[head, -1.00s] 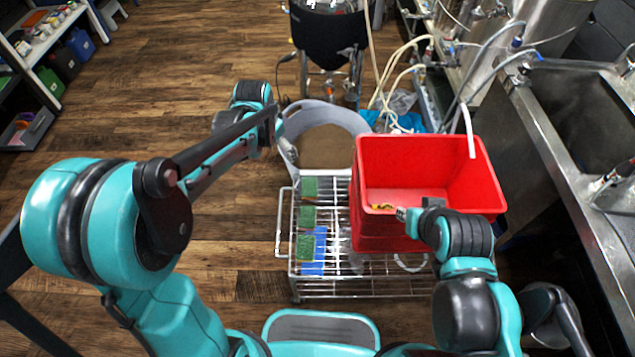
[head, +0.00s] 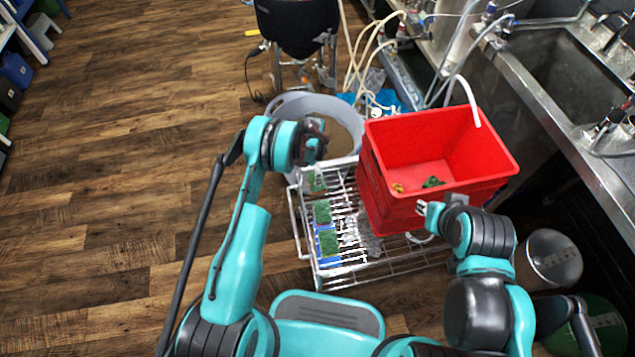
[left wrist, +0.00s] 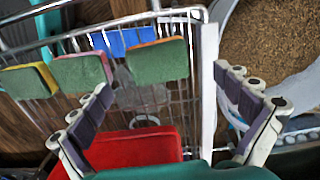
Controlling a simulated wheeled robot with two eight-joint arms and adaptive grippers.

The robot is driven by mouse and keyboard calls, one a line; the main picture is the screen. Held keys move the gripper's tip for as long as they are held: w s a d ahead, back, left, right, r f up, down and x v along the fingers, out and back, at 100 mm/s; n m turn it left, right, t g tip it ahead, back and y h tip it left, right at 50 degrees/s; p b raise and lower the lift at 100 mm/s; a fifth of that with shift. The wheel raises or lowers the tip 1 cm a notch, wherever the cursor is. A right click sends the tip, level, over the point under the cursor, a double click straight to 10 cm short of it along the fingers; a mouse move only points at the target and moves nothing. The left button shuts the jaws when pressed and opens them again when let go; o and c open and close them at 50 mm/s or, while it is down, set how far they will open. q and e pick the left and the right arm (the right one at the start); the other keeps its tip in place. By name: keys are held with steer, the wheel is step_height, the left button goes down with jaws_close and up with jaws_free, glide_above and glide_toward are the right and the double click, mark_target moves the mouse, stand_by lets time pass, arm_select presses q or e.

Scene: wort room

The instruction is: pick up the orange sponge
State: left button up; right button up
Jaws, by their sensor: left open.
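The orange sponge (left wrist: 158,60), green with an orange edge, stands on the wire rack (left wrist: 205,60) in the left wrist view. It is the sponge farthest from me on the rack (head: 353,262) in the head view (head: 316,182). My left gripper (head: 316,148) is over the rack's far end, by the bucket. In the left wrist view its fingers (left wrist: 164,82) are spread and empty, with the orange sponge ahead between them; no contact shows. My right gripper (head: 432,211) is at the red crate's near wall; its jaws are too small to judge.
A pink-edged sponge (left wrist: 82,72) and a yellow-edged sponge (left wrist: 28,80) stand beside it in a row. A blue item (left wrist: 122,41) is behind. A grey bucket (head: 287,104) stands beyond the rack. A steel sink is right.

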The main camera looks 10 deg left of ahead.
mark_target(318, 190)
arm_select(q)
steer(key=f+b, duration=0.1)
steer(key=f, duration=0.1)
steer(key=f+b, duration=0.1)
steer(key=f, duration=0.1)
steer(key=f+b, duration=0.1)
steer(key=f, duration=0.2)
steer(key=shift+s+d, duration=0.15)
steer(key=shift+s, duration=0.1)
steer(key=c, duration=0.7)
